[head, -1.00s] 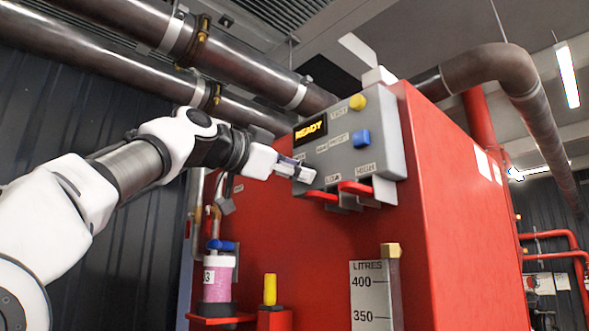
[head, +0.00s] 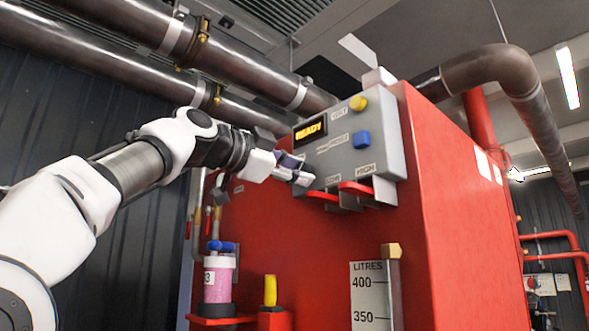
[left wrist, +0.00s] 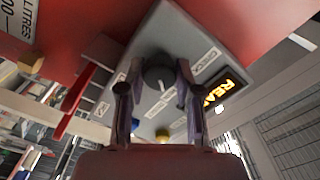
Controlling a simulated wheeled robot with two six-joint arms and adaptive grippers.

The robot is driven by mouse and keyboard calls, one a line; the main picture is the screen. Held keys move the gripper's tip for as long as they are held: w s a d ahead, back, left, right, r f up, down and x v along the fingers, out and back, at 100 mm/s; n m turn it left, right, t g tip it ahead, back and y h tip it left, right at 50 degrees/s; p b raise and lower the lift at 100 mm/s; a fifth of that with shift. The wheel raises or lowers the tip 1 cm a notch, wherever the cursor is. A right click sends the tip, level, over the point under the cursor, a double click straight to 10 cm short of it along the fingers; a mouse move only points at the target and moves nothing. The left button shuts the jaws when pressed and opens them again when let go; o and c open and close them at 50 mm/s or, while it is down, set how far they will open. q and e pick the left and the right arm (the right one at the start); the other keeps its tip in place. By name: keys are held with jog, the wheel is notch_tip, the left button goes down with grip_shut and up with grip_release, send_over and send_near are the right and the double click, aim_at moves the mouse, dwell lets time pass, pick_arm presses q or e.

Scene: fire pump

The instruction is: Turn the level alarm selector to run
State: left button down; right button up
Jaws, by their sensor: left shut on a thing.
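The grey control panel (head: 340,140) is mounted on the upper front of the red cabinet. It carries a lit READY display (head: 310,129), a yellow button (head: 357,103) and a blue button (head: 361,138). My left gripper (head: 296,168) is at the panel's left edge, below the display. In the left wrist view the dark round selector knob (left wrist: 158,72) sits between the two fingers, which are shut on it. Labels surround the knob, but I cannot read its setting with certainty. In the head view the gripper hides the knob. My right gripper is not in view.
Two red levers (head: 357,188) project below the panel, close to the gripper. A LITRES scale (head: 371,295), a yellow post (head: 270,290) and a pink-filled cylinder (head: 218,280) stand lower down. Pipes (head: 245,65) run overhead.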

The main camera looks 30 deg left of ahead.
pick_arm(q)
jog(key=c, duration=1)
grip_release()
jog(key=shift+o, duration=1.1)
jog(key=shift+w, duration=0.1)
jog(key=shift+w+f, duration=0.1)
jog(key=shift+w, duration=0.1)
jog(key=shift+s, duration=0.2)
